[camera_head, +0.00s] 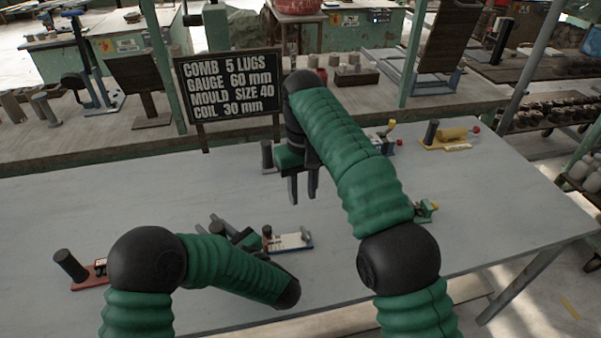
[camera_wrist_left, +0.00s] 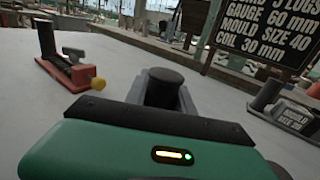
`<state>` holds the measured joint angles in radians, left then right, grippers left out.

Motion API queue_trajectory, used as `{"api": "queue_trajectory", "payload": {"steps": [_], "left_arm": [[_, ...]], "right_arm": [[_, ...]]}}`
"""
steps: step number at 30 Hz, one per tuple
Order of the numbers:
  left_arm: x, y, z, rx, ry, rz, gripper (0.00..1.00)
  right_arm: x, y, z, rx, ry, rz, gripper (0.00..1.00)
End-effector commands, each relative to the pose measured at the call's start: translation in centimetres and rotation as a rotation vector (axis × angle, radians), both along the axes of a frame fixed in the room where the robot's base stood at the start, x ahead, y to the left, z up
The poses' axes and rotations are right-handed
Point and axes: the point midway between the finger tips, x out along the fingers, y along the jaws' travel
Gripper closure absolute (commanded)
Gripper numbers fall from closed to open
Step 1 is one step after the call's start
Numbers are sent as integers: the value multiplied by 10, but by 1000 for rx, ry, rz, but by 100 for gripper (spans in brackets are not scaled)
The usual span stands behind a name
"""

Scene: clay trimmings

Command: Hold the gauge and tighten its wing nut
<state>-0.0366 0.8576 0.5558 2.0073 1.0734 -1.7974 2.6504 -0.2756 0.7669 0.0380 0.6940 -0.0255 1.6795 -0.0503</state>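A white-and-blue gauge (camera_head: 292,242) with a dark upright post lies on the grey table, just right of my left gripper. A small grey upright piece stands at its right end; whether this is the wing nut is too small to tell. My left gripper (camera_head: 211,224) is low over the table, its fingers apart and pointing up-left. In the left wrist view a dark round-topped shape (camera_wrist_left: 165,88) shows between the grey fingers; I cannot tell whether they touch it. My right gripper (camera_head: 302,192) is open and empty, fingers down, above the table behind the gauge.
A red device (camera_head: 98,272) with a dark post is at left, also in the left wrist view (camera_wrist_left: 75,72). A yellow device (camera_head: 450,136), a blue one (camera_head: 383,146) and a green one (camera_head: 424,212) are at right. A sign (camera_head: 230,86) stands behind.

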Motion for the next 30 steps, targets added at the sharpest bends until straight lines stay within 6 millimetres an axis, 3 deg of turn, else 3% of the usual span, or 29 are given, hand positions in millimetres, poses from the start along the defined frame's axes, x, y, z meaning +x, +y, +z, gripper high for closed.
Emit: {"api": "queue_trajectory", "payload": {"steps": [1, 6, 17, 30], "left_arm": [[0, 1, -1, 1, 2, 1, 65], [0, 0, 0, 1, 1, 1, 45], [-4, -5, 0, -1, 1, -1, 45], [-74, -75, -2, 0, 1, -3, 45]], "right_arm": [[0, 0, 0, 0, 0, 0, 70], [0, 0, 0, 0, 0, 0, 70], [0, 0, 0, 0, 0, 0, 70], [0, 0, 0, 0, 0, 0, 70]]}}
